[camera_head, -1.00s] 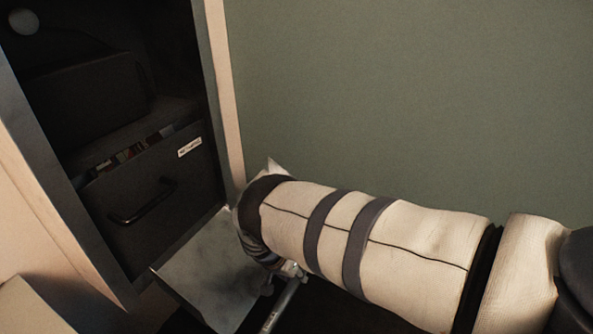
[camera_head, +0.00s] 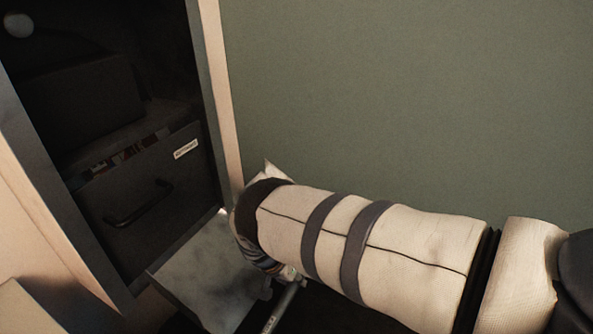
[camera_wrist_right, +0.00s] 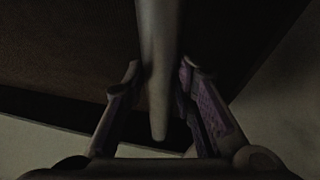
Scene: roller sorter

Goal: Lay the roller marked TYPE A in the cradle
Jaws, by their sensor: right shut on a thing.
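A slim metal roller (camera_head: 284,306) shows at the bottom of the head view, below my right wrist. Small dark marking on it is too small to read. In the right wrist view the roller (camera_wrist_right: 158,65) runs from the top edge down between the two fingers. My right gripper (camera_wrist_right: 160,85) is shut on it. In the head view my covered right arm hides most of that gripper. I cannot make out the cradle in either view. My left gripper is not in view.
A grey metal plate (camera_head: 210,283) lies just left of my right wrist, in front of a dark cabinet. The cabinet has a drawer (camera_head: 140,190) with a bar handle and a small label. A green wall (camera_head: 420,100) stands behind my arm.

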